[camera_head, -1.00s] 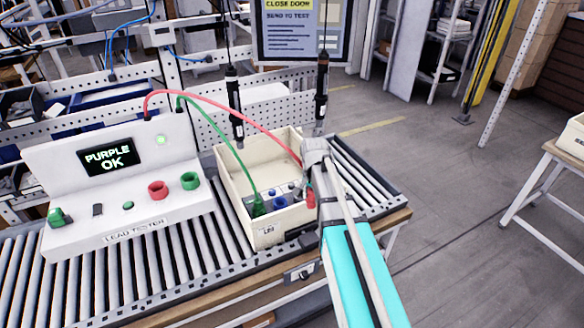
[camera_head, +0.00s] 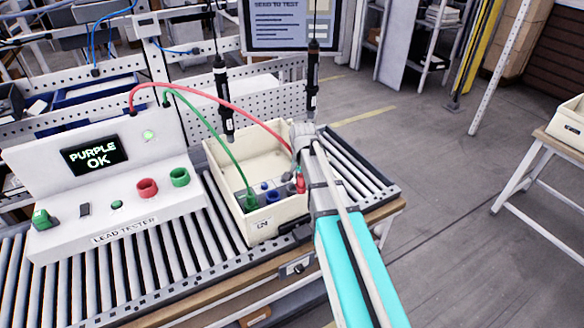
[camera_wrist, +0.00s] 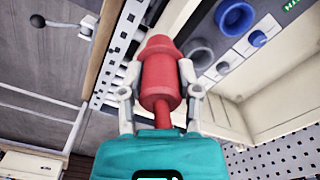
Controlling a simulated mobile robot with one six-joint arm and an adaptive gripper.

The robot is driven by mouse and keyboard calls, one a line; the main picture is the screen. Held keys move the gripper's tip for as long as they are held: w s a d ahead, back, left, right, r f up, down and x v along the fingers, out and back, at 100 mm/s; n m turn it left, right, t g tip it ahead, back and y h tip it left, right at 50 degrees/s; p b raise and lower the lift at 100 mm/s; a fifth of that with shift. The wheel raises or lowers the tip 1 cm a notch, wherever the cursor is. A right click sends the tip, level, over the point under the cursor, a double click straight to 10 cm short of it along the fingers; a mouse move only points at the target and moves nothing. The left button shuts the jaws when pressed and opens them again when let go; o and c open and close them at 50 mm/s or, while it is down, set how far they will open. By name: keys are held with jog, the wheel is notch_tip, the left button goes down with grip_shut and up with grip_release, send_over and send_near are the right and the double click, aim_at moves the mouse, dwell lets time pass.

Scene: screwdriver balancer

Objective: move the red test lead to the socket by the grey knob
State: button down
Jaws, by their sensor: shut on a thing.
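My gripper (camera_wrist: 160,98) is shut on the red test lead's plug (camera_wrist: 160,68), seen from behind in the wrist view. I cannot tell whether the plug's tip touches anything. On the panel, a grey ring socket (camera_wrist: 198,52) and a blue one (camera_wrist: 234,17) lie right of the plug in the wrist view. A pale grey knob (camera_wrist: 222,67) is beside the grey socket, a blue knob (camera_wrist: 258,38) beside the blue.
A green lead plug (camera_head: 250,202) stands at the panel's left end. The cream bin (camera_head: 275,228) sits on a roller conveyor. Two hanging screwdrivers (camera_head: 223,95) (camera_head: 312,80) are close behind and above. The tester's screen reads "PURPLE OK". The bin's rear is empty.

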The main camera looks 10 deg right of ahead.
jog(key=w+f+b, duration=0.2)
jog(key=w+f, duration=0.1)
jog(key=w, duration=0.8)
jog(key=shift+w+a, duration=0.2)
jog(key=shift+a, duration=0.15)
jog(key=shift+b, duration=0.3)
jog(key=shift+f+b, duration=2.35)
jog(key=shift+f+b, duration=2)
jog(key=shift+f, duration=0.05)
jog(key=shift+c, duration=1.1)
grip_release()
jog(key=shift+r, duration=0.2)
